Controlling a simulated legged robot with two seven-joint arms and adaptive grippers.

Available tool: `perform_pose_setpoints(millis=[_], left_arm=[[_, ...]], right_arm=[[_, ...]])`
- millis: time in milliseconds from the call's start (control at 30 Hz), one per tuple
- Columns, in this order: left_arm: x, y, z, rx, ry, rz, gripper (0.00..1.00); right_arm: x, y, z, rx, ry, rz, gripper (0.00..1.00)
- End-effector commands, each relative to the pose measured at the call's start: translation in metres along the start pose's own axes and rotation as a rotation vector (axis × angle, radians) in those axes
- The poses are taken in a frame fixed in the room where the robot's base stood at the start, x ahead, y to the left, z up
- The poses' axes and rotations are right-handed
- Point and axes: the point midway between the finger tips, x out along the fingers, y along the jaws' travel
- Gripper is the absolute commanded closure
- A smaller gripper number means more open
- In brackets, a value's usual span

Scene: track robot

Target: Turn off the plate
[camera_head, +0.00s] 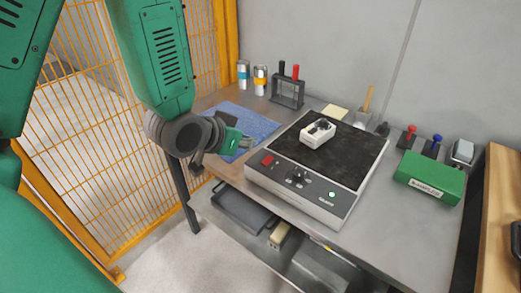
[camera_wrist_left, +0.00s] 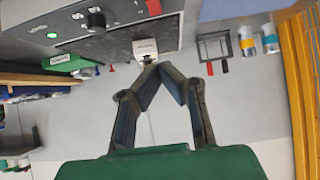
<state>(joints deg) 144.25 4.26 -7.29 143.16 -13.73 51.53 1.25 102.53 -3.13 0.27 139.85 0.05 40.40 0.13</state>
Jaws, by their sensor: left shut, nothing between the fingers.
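The plate (camera_head: 345,165) is a grey box with a black top on the workbench. Its front panel has a red switch (camera_head: 268,160), a dark knob (camera_head: 299,177) and a lit green light (camera_head: 332,194). In the left wrist view the red switch (camera_wrist_left: 154,7), knob (camera_wrist_left: 96,19) and green light (camera_wrist_left: 52,35) show upside down. A small white device (camera_head: 318,132) lies on the black top. My left gripper (camera_head: 243,143) is left of the plate, above a blue cloth, apart from the switch. Its fingertips (camera_wrist_left: 168,68) meet with nothing between them. My right gripper is not seen.
The blue cloth (camera_head: 235,125) lies left of the plate. Behind are two cans (camera_head: 260,80), a rack (camera_head: 288,92) and a wall. A green box (camera_head: 430,178) is at right. An orange mesh fence (camera_head: 95,110) is at left. A shelf (camera_head: 285,240) lies below.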

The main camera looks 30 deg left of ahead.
Motion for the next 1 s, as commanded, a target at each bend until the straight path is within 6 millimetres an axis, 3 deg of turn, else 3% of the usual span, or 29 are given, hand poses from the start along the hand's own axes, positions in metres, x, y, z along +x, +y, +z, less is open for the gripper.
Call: perform_pose_setpoints(millis=[500,700,1000], left_arm=[[0.1,0.0,0.002,0.001,-0.001,0.0,1.0],[0.117,0.0,0.024,-0.001,-0.002,0.0,1.0],[0.123,0.0,0.029,0.0,0.0,0.0,1.0]], right_arm=[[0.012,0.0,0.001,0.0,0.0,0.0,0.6],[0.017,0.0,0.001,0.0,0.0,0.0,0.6],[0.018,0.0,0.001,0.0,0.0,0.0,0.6]])
